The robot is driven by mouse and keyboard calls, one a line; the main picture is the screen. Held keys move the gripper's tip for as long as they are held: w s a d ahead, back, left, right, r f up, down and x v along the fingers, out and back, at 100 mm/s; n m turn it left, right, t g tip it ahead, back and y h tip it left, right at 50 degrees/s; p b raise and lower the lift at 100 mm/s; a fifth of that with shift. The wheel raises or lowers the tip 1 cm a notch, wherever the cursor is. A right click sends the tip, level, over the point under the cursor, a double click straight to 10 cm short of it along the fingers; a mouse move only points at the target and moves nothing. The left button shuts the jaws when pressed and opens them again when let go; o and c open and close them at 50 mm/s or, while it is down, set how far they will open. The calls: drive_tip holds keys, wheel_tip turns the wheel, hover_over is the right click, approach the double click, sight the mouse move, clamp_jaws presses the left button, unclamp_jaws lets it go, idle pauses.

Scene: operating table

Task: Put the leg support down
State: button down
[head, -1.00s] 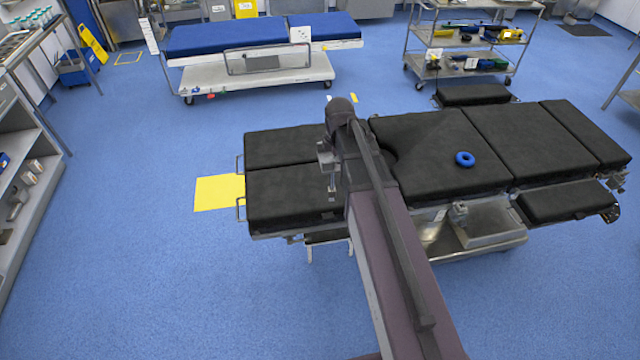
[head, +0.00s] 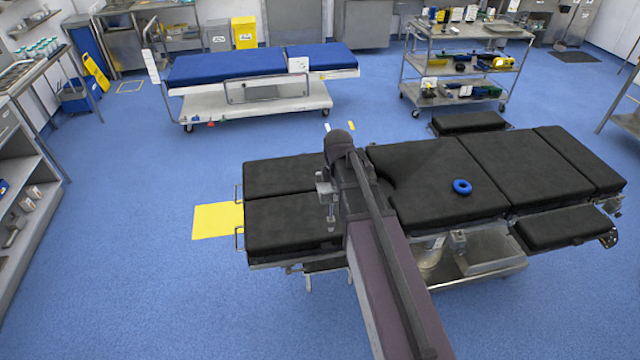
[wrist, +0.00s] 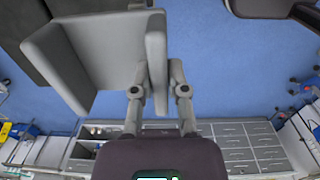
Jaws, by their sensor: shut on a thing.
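The wrist view shows a pale grey, angled, trough-like piece (wrist: 92,50), which looks like the leg support. My gripper (wrist: 159,82) has one finger on each side of its upright right wall and is shut on it. The piece hangs to the left of the fingers, over blue floor. In the head view my arm covers the middle of the operating table (head: 435,180), and I cannot make out the gripper or the grey piece there.
The black table carries a blue ring (head: 462,187). A yellow floor patch (head: 217,221) lies at its left end. Behind stand a blue-padded stretcher (head: 232,68) and a loaded trolley (head: 470,60). Shelves (head: 28,195) line the left. Floor at front left is clear.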

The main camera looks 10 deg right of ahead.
drive_tip(key=w+a+f, duration=0.1)
drive_tip(key=w, duration=1)
drive_tip(key=shift+w+b, duration=0.15)
drive_tip(key=shift+b, duration=0.3)
drive_tip(key=shift+a, duration=0.1)
drive_tip(key=shift+w+f+b, duration=0.35)
drive_tip(key=shift+f+b, duration=0.6)
drive_tip(key=shift+w+f+b, duration=0.3)
drive_tip(key=shift+f+b, duration=0.6)
drive_tip(key=shift+f+b, duration=0.3)
drive_tip(key=shift+f, duration=0.05)
drive_tip(key=shift+f+b, duration=0.25)
drive_tip(key=shift+b, duration=0.05)
drive_tip(key=c, duration=0.6)
unclamp_jaws()
drive_tip(key=shift+c, duration=0.2)
